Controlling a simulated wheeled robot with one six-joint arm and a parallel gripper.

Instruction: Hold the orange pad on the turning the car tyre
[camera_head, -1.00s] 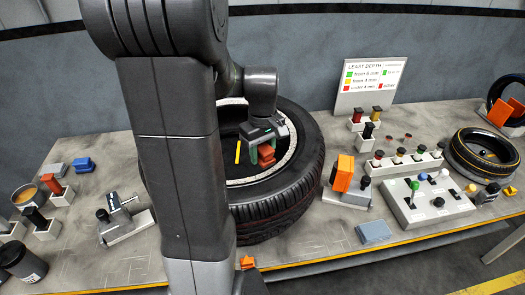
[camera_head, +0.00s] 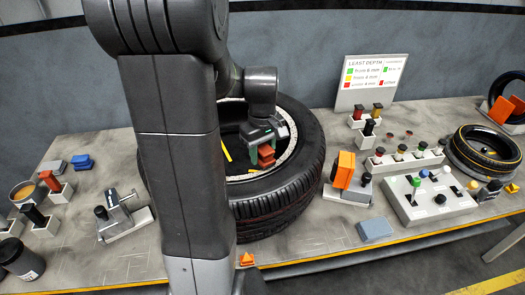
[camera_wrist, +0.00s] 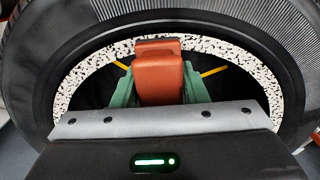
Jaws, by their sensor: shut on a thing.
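The black car tyre (camera_head: 285,203) lies flat on the bench, partly hidden behind my arm. A white, black-speckled ring (camera_wrist: 262,75) runs round its inside. My gripper (camera_head: 265,149) is over the tyre's opening, its green fingers shut on the orange-red pad (camera_head: 267,158). In the wrist view the pad (camera_wrist: 160,78) stands between the fingers, and its far end overlaps the speckled ring. I cannot tell whether it presses on the ring. Yellow marks (camera_wrist: 214,71) show inside the opening.
Right of the tyre are an orange block on a grey stand (camera_head: 345,170), a control box with levers (camera_head: 430,205) and a smaller tyre (camera_head: 485,148). A depth sign (camera_head: 372,80) stands behind. On the left are a grey clamp-like device (camera_head: 122,215) and several holders with handles.

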